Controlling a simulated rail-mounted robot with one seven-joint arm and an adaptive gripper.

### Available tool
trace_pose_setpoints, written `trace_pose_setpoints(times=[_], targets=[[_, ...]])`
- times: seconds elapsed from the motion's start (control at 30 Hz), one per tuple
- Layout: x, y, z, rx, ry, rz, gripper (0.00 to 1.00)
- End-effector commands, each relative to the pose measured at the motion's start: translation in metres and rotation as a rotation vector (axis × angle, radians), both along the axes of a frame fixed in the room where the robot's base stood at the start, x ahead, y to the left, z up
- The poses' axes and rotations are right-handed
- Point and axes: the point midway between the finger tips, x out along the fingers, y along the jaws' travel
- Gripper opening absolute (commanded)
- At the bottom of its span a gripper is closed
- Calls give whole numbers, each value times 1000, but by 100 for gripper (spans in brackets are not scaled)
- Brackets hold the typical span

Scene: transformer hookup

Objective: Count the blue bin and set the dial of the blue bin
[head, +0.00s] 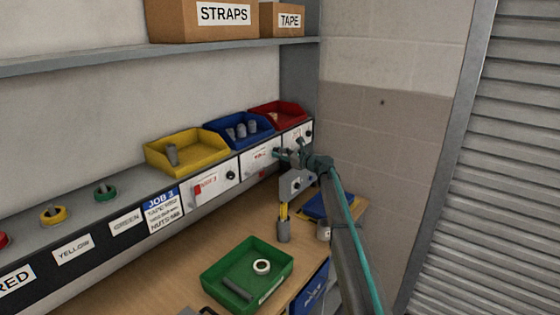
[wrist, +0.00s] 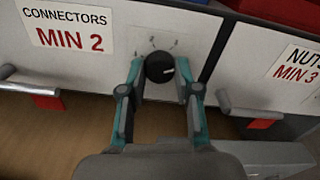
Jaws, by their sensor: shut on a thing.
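The blue bin (head: 238,143) stands on the ledge between the yellow bin and the red bin. Three grey cylindrical pieces (head: 241,130) show in it; others could be hidden by its walls. Below it, the panel label (wrist: 70,32) reads "CONNECTORS MIN 2". My gripper (wrist: 160,74) is shut on the dial, one finger on each side. In the head view, my gripper (head: 284,154) reaches the panel below the blue bin.
The yellow bin (head: 190,163) and red bin (head: 283,121) flank the blue one. A "JOB 3" card (head: 162,211) hangs on the ledge. A NUTS label (wrist: 300,68) is to the right.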

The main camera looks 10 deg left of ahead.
Motion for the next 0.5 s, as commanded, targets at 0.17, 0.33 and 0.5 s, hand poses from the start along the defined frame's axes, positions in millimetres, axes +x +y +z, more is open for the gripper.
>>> trace_pose_setpoints(times=[0.17, 0.33, 0.5], targets=[[1, 0, -8, -74, -137, 0, 0], [1, 0, -7, -151, -271, 0, 0], [1, -1, -6, -221, -391, -1, 0]])
